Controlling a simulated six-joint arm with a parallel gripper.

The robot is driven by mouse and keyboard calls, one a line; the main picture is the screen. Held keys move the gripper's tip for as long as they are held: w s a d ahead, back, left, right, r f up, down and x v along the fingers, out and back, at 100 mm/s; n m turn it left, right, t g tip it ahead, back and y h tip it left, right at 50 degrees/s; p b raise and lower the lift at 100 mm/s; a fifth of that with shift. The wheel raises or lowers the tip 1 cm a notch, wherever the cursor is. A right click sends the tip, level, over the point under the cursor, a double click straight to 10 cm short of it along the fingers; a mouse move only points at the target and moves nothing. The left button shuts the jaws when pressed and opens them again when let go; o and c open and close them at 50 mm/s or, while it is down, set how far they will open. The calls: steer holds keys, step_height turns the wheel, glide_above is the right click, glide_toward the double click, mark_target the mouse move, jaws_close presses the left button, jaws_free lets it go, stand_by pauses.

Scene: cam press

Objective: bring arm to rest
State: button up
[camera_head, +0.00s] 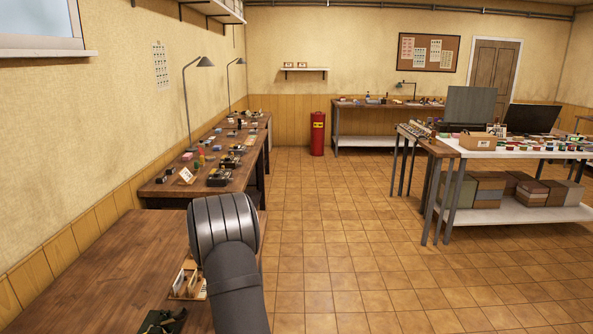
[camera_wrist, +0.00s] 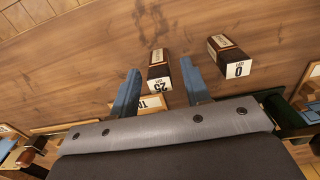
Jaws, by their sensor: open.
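My gripper (camera_wrist: 160,66) shows in the wrist view with its two blue fingers apart, so it is open. A small dark-and-white block marked 25 (camera_wrist: 159,71) stands on the wooden table (camera_wrist: 80,60) in line with the gap between the fingers. I cannot tell whether the fingers touch it. A similar block marked 0 (camera_wrist: 231,60) stands to the right, outside the fingers. In the head view my arm rises over the near table (camera_head: 100,262); the gripper is not visible there.
A small wooden tray with cards (camera_head: 178,292) and a dark green device (camera_head: 162,321) are on the near table, left of my arm. A cluttered bench (camera_head: 165,188) lies beyond along the left wall. The table's left part is clear. A white-topped table (camera_head: 500,152) stands right.

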steer(key=shift+r, duration=1.95)
